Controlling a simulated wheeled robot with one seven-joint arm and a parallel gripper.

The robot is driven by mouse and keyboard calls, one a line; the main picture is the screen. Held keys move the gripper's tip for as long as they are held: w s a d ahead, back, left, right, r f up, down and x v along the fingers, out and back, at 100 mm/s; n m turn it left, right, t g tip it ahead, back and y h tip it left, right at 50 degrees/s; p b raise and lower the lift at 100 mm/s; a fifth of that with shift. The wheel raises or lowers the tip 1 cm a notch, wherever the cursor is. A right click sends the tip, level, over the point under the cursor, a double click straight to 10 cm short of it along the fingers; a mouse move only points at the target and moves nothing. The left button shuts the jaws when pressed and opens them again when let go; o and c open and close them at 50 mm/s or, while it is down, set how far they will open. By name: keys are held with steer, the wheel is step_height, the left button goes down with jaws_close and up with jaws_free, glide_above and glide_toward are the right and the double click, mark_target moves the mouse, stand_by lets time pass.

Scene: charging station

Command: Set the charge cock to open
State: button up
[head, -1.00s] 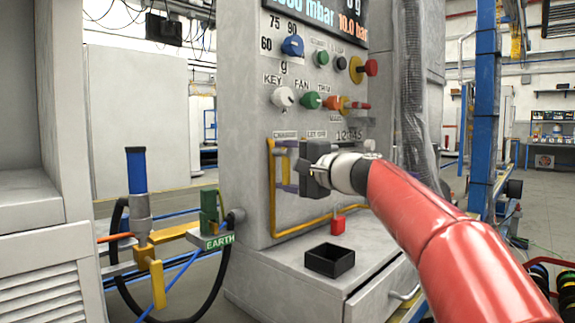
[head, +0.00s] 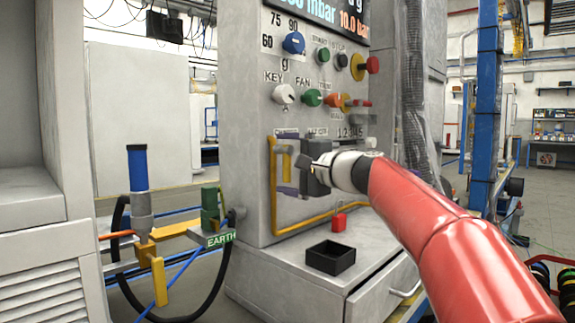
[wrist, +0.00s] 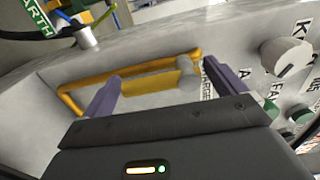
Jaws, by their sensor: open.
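The charge cock shows as a yellow lever (head: 286,166) below the CHARGE label on the grey panel, hanging downward in the head view. In the wrist view the yellow lever (wrist: 150,82) runs out from a grey round hub (wrist: 187,73). My gripper (head: 287,164) is open at the panel, with one purple finger above and one below in the head view. In the wrist view my gripper (wrist: 160,74) has its fingers on either side of the lever, with visible gaps. Whether the fingertips reach past the lever's depth is hard to tell.
A yellow pipe (head: 272,205) runs around the cock. Knobs, including a white KEY knob (head: 284,94), sit above. A black open tray (head: 330,257) and a red block (head: 339,222) are on the ledge below. A green EARTH clamp post (head: 210,212) stands to the left.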

steer(key=b+v, duration=0.1)
steer(key=v, duration=0.6)
steer(key=shift+s+d, duration=0.3)
steer(key=s+a+f+n+g+h+p, duration=0.2)
steer(key=s+f+n+g+h+p, duration=0.25)
steer(key=s+f, duration=0.6)
steer(key=s+d+f+n+g+h+p, duration=0.1)
steer(key=s+d+f+h+p, duration=0.1)
steer(key=s, duration=0.5)
steer(key=s+d+f+n+h+p, duration=0.2)
steer(key=s+d+f+h+p, duration=0.1)
steer(key=s+d+f, duration=0.2)
steer(key=s+d+f+n+g+h+p, duration=0.1)
steer(key=s+d+f+h+p, duration=0.1)
steer(key=s+f, duration=0.5)
steer(key=shift+s+d+f+n+g+h, duration=0.25)
steer(key=shift+s+d+n+g+h, duration=0.1)
steer(key=shift+s+d+h, duration=0.4)
